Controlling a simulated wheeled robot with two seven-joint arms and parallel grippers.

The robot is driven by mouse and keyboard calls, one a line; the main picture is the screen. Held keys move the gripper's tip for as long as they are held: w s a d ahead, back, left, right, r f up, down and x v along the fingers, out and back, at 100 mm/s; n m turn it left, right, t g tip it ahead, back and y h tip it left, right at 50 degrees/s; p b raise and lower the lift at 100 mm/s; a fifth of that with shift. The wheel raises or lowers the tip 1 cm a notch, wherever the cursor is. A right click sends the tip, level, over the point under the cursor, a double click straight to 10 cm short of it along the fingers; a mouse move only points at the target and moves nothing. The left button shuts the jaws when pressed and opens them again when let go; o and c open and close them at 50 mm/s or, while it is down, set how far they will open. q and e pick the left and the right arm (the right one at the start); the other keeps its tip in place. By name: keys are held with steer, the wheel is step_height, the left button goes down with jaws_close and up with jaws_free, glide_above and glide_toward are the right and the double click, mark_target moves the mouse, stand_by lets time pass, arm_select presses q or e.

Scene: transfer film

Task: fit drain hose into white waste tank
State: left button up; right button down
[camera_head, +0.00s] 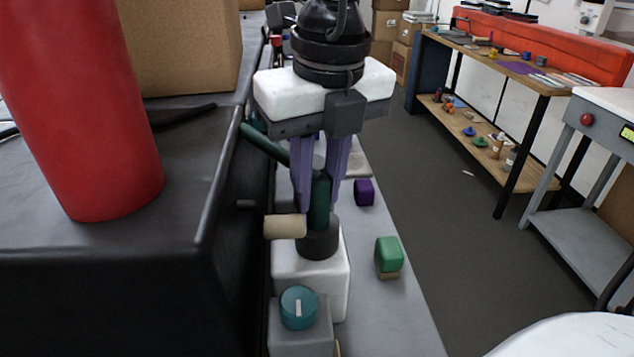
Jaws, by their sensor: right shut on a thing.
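My right gripper (321,185), with purple fingers pointing down, is shut on the dark green drain hose (320,205). The hose's lower end meets a dark round collar (319,240) on top of the white waste tank (312,275). I cannot tell how deep the hose sits in the collar. A green length of hose (265,144) also runs up to the left behind the fingers. A beige cylinder (285,226) sticks out to the left beside the collar. My left gripper is not in view.
A grey block with a teal knob (299,307) stands in front of the tank. A green block (388,256) and a purple block (364,192) lie to the right on the grey surface (405,315). A black machine with a red cylinder (85,110) on it stands close on the left.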

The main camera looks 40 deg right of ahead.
steer(key=c, duration=1.5)
jaws_free()
steer(key=shift+f, duration=0.1)
steer(key=shift+r+p, duration=0.3)
steer(key=shift+p, duration=0.05)
steer(key=r, duration=0.4)
steer(key=s+r, duration=0.1)
steer(key=r, duration=0.6)
steer(key=shift+s+a+r, duration=0.15)
steer(key=shift+s+r, duration=0.15)
steer(key=shift+s, duration=0.05)
